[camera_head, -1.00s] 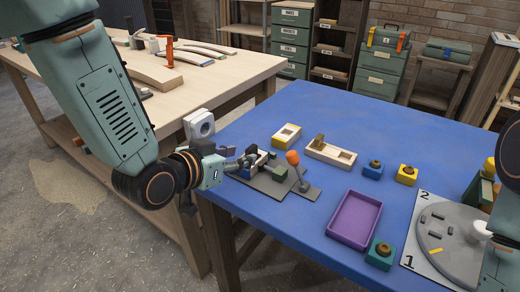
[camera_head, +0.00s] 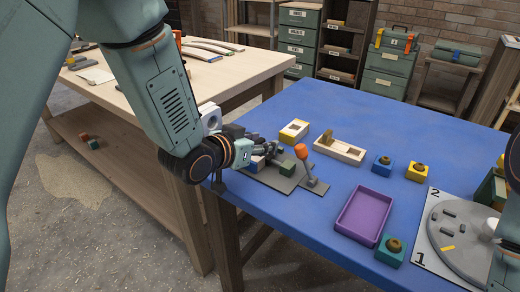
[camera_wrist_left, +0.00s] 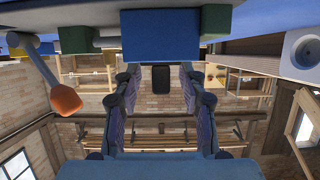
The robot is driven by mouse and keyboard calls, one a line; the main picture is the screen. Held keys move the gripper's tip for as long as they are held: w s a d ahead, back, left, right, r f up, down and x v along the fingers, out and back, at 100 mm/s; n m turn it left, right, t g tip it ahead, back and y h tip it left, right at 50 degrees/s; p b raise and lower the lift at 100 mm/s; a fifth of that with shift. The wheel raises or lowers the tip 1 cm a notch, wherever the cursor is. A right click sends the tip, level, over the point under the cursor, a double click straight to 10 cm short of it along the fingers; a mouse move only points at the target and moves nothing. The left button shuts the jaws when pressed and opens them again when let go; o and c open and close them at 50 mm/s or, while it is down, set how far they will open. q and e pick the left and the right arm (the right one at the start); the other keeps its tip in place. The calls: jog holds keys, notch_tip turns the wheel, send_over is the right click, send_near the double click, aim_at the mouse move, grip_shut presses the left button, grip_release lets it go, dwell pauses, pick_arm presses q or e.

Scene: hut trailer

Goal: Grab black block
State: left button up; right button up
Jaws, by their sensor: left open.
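My left gripper (camera_head: 262,149) is at the small grey fixture on the left part of the blue table. Its two fingers are spread apart. In the left wrist view, which looks upside down, a small black block (camera_wrist_left: 161,79) shows between the open fingers, against the face of a larger blue block (camera_wrist_left: 160,40). I cannot tell whether a finger touches it. In the head view the gripper largely hides this spot, and I cannot make out the black block there. My right gripper is not in view; only part of that arm shows at the right edge.
An orange-knobbed lever (camera_head: 302,152) stands close right of the gripper. A yellow box (camera_head: 294,131), a wooden tray (camera_head: 340,150), a purple tray (camera_head: 363,217) and a round grey dial (camera_head: 455,262) are on the blue table (camera_head: 300,215). A wooden workbench (camera_head: 245,65) stands behind left.

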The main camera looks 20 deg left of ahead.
pick_arm(q)
jog(key=shift+s+a+r, duration=0.1)
jog(key=shift+s+a, duration=0.1)
jog(key=c, duration=0.5)
jog(key=shift+w+d, duration=0.15)
grip_shut()
